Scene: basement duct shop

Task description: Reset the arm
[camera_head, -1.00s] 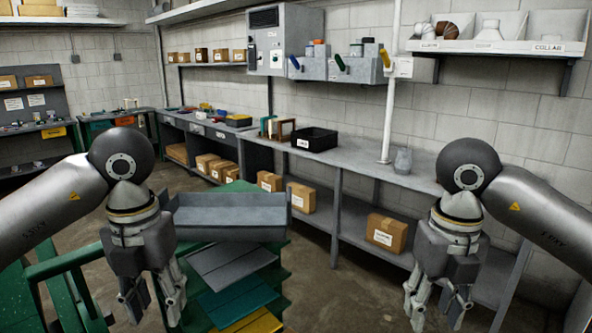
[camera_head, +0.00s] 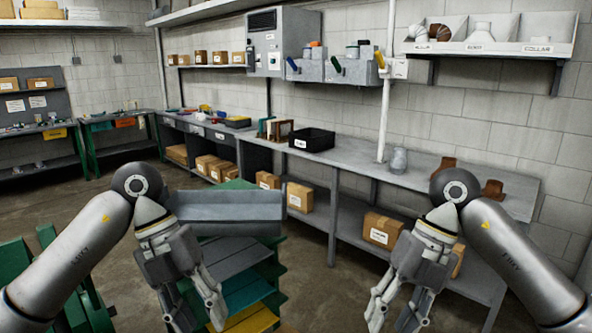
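My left gripper (camera_head: 196,309) hangs at the lower left of the head view, fingers pointing down and slightly inward. Its fingers are apart with nothing between them. It is in front of the green stand with coloured sheet shelves. My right gripper (camera_head: 396,312) hangs at the lower right, also pointing down and inward, with its fingers apart and empty. It is in front of the grey workbench. Both arms bend at dark round joints, and neither gripper visibly touches anything.
The stand (camera_head: 245,262) carries a grey trough (camera_head: 228,208) near my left gripper. The workbench (camera_head: 360,170) runs along the wall with a black bin (camera_head: 312,139), a glass jar (camera_head: 398,160) and brown pieces (camera_head: 493,189). Cardboard boxes (camera_head: 383,230) sit below. Floor between stand and bench is clear.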

